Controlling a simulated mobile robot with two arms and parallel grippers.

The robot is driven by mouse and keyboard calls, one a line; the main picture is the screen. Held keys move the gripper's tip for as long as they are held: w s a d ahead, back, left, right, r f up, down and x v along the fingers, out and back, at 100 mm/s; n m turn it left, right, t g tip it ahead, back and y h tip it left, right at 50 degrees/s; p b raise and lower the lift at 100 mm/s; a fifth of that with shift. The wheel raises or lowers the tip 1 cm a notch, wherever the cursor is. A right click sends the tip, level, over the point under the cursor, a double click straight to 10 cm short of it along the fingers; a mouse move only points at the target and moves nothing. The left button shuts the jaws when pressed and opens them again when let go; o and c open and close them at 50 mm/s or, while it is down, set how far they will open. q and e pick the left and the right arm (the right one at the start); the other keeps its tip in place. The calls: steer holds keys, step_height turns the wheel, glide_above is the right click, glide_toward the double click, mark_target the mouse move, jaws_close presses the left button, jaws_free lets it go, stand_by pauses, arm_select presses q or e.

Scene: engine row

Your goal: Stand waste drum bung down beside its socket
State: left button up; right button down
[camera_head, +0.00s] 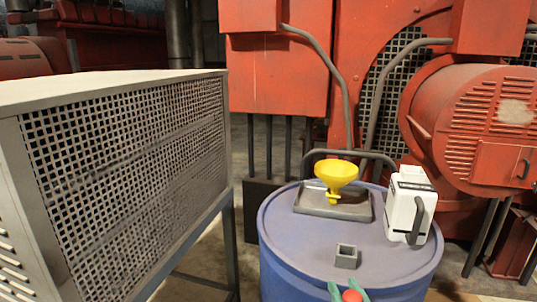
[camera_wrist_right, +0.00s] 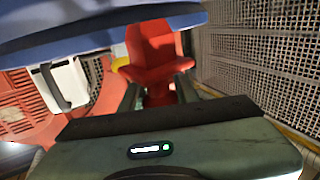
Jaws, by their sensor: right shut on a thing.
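The bung (camera_head: 352,296) is red and only its top shows at the bottom edge of the head view. My right gripper (camera_head: 347,291) is shut on it, with a greenish finger on each side. In the right wrist view the red bung (camera_wrist_right: 152,55) sits between the fingers, wide body towards the picture top. The grey square socket (camera_head: 346,256) stands on the blue drum's lid (camera_head: 295,262), just beyond the gripper. Whether the bung touches the lid cannot be told. My left gripper is not in view.
A yellow funnel (camera_head: 337,176) stands over a dark tray (camera_head: 352,210) at the lid's back. A white jug (camera_head: 407,205) stands at the lid's right. Lid beside the socket is clear. A mesh-sided cabinet (camera_head: 130,140) is left, red engines (camera_head: 480,125) behind.

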steer(key=s+d+f+m+h, duration=0.1)
steer(key=s+f, duration=0.2)
steer(key=s, duration=0.4)
steer(key=s+d+f+h, duration=0.1)
steer(key=s+d+f, duration=0.1)
steer(key=s, duration=0.5)
steer(key=shift+s+f+m+h, duration=0.3)
steer(key=shift+f+m+h, duration=0.1)
steer(key=shift+f, duration=0.05)
